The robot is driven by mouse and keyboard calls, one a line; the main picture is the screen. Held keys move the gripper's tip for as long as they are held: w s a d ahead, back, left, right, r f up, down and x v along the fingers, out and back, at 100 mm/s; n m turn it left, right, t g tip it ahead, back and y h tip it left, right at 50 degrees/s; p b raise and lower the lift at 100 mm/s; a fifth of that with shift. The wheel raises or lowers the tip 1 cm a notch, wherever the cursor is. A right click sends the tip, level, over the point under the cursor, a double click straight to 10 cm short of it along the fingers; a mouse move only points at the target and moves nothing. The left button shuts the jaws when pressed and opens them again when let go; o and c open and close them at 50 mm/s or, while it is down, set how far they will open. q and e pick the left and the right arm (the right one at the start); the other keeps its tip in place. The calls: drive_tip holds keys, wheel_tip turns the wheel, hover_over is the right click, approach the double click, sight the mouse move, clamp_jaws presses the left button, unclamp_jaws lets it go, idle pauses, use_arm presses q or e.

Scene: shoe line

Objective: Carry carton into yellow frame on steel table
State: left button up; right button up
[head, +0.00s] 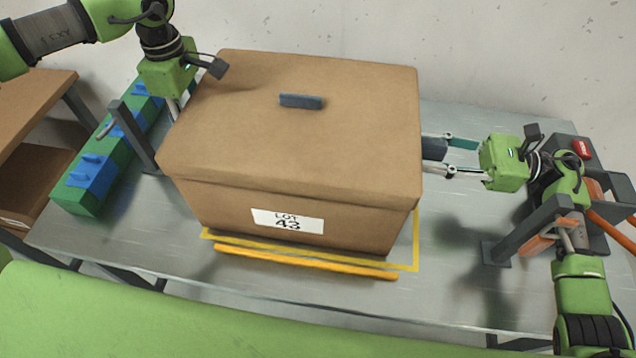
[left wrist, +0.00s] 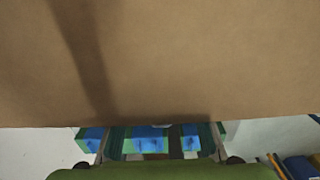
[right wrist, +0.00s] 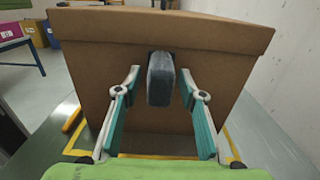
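The brown carton (head: 300,140), labelled LOT 43, has a lid with a dark handle (head: 301,101) on top. It stands upright over the yellow frame (head: 417,240) on the steel table (head: 460,285); frame lines show along its front and right. I cannot tell whether its base touches the table. My right gripper (head: 455,155) is at the carton's right side. In the right wrist view its fingers are apart, either side of a dark side handle (right wrist: 160,78). My left gripper (left wrist: 162,140) is at the left side, its fingers apart; its tips are hidden in the head view.
An orange-yellow bar (head: 305,262) lies along the carton's front. A green block with blue parts (head: 92,175) sits at the table's left beside a dark post (head: 135,135). A dark stand (head: 525,228) and a box with a red button (head: 580,148) are at the right.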

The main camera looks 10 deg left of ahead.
drive_tip(key=shift+d+f, duration=0.1)
drive_tip(key=shift+f, duration=0.2)
